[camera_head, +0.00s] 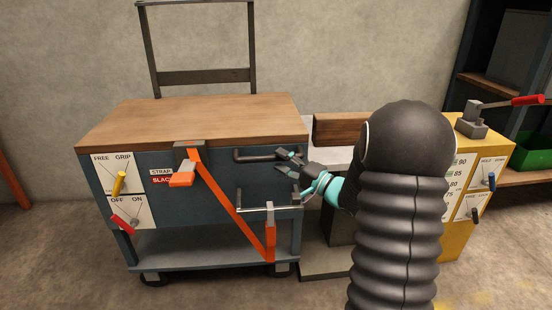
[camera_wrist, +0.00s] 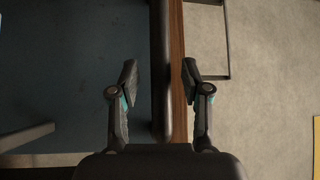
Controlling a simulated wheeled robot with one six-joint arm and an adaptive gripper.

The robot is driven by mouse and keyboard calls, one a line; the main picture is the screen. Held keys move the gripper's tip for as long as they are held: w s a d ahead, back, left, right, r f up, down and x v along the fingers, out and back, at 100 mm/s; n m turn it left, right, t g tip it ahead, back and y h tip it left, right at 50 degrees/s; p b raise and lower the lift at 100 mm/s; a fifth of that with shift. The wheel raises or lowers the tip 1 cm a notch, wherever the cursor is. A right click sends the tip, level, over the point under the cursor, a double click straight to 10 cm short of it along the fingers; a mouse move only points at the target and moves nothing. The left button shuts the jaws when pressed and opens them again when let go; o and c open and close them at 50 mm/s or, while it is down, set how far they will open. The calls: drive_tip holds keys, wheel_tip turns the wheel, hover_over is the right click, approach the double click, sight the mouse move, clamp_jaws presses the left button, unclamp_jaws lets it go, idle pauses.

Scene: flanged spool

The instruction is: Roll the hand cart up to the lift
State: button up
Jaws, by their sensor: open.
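The hand cart is apparently the blue wheeled cart (camera_head: 225,170) with a wooden top (camera_head: 190,120), standing left of centre. A dark handle bar (camera_head: 252,156) runs along its front under the top. My gripper (camera_head: 285,162) is open at the right end of this bar. In the wrist view, the bar (camera_wrist: 160,70) runs between the two fingers of my gripper (camera_wrist: 160,75), with the wooden edge behind it. Neither finger visibly touches it. The lift is probably the yellow unit (camera_head: 490,155) at the right with a grey plate (camera_head: 309,130); my arm hides much of it.
A pale lower bar (camera_head: 268,208) and an orange strap (camera_head: 228,205) are on the cart's front. Dials there read FREE/GRIP and OFF/ON; a label reads STRAP SLACK. A dark upright frame (camera_head: 205,76) rises at the back. A shelf with a green bin (camera_head: 533,150) stands far right.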

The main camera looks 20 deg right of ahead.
drive_tip(key=v, duration=0.9)
